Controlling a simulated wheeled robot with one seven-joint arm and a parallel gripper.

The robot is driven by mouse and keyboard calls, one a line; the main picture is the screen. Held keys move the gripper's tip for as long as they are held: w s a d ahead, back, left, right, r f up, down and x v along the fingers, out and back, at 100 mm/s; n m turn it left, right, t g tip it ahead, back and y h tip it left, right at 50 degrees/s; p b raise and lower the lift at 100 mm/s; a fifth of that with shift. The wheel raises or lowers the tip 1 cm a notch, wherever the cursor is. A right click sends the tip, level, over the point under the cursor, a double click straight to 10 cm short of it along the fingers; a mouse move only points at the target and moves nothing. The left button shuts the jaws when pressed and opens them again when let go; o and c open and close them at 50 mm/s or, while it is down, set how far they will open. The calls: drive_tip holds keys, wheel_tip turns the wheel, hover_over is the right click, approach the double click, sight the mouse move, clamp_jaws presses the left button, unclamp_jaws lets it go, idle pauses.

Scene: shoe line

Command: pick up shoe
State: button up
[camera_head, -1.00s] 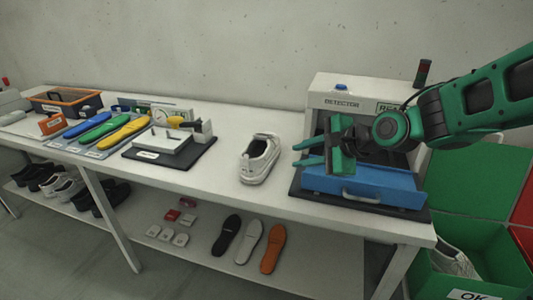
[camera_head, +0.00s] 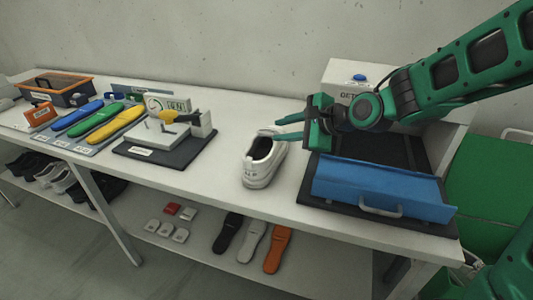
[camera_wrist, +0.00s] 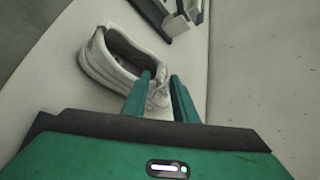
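A white shoe (camera_head: 262,160) stands upright on the table, left of the detector. In the wrist view the shoe (camera_wrist: 112,62) lies ahead of my gripper, its opening to the left and its laced front near the fingertips. Nothing is held.
The detector (camera_head: 345,78) with its blue drawer front (camera_head: 380,188) stands right of the shoe, partly behind my arm. Coloured insoles (camera_head: 118,123) lie further left. Table around the shoe is clear.

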sight(271, 133)
drive_tip(key=shift+w+d+f+x, duration=0.1)
drive_tip(key=shift+d+x, duration=0.05)
drive_tip(key=shift+x, duration=1)
drive_tip(key=shift+w+d+f+x, duration=0.1)
drive_tip(key=shift+d+x, duration=0.05)
drive_tip(key=shift+x, duration=1)
drive_tip(key=shift+w+d+f+x, duration=0.1)
drive_tip(key=shift+x, duration=1.1)
drive_tip(key=shift+s+d+r, duration=0.1)
drive_tip(key=shift+c, duration=0.6)
clamp_jaws()
